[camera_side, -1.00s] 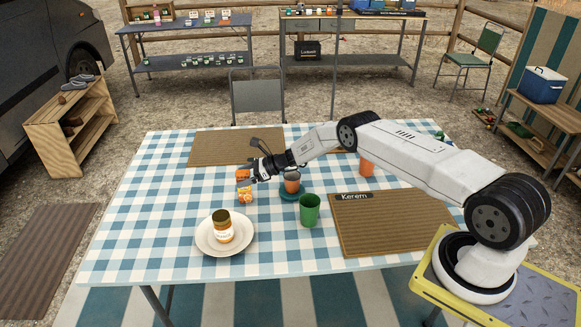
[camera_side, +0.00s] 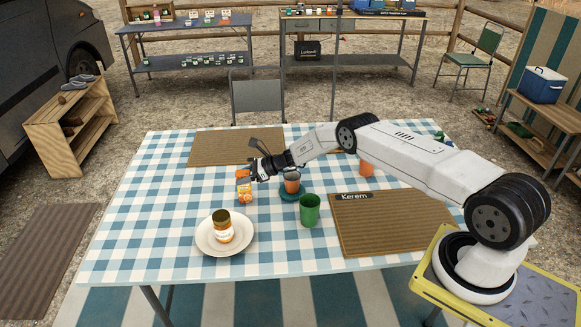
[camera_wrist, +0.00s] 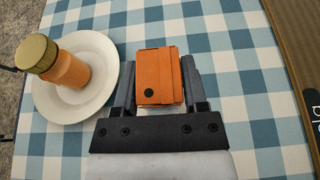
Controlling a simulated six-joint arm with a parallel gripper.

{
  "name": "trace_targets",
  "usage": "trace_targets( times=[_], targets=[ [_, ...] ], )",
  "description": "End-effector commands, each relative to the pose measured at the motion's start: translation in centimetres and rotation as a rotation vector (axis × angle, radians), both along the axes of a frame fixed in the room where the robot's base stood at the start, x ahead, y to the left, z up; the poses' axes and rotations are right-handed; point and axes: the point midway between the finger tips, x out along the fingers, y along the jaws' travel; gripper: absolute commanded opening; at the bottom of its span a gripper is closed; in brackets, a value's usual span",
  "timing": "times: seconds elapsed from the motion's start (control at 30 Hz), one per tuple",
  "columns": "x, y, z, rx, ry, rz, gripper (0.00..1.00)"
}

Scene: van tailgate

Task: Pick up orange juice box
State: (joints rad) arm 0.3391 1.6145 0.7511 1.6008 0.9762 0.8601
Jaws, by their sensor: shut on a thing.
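The orange juice box (camera_side: 245,191) stands upright on the checked tablecloth, left of centre. In the wrist view its orange top (camera_wrist: 158,70), with a black dot, sits between the two dark fingers. My gripper (camera_side: 252,175) reaches in from the right at the box's upper part and is shut on it; in the wrist view my gripper (camera_wrist: 158,82) has one finger along each side. The gripper partly hides the box in the side view. No clear gap shows between the box's base and the cloth.
A white plate (camera_side: 208,245) with a gold-lidded jar (camera_side: 222,228) stands in front of the box. An orange cup (camera_side: 292,184) on a teal saucer (camera_side: 286,195) and a green cup (camera_side: 310,211) stand to the right. The cloth left of the box is clear.

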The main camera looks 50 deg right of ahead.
Motion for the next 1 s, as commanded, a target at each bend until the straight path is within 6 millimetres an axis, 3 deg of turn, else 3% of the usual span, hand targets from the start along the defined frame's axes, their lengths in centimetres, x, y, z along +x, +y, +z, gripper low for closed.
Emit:
trace_targets(
  times=[0.47,0.8,1.0],
  targets=[
    [0.1,0.0,0.5,0.000,-0.001,0.000,0.00],
    [0.1,0.0,3.1,-0.001,-0.004,0.000,0.00],
    [-0.9,0.0,4.4,0.000,-0.001,0.000,0.00]
  ],
)
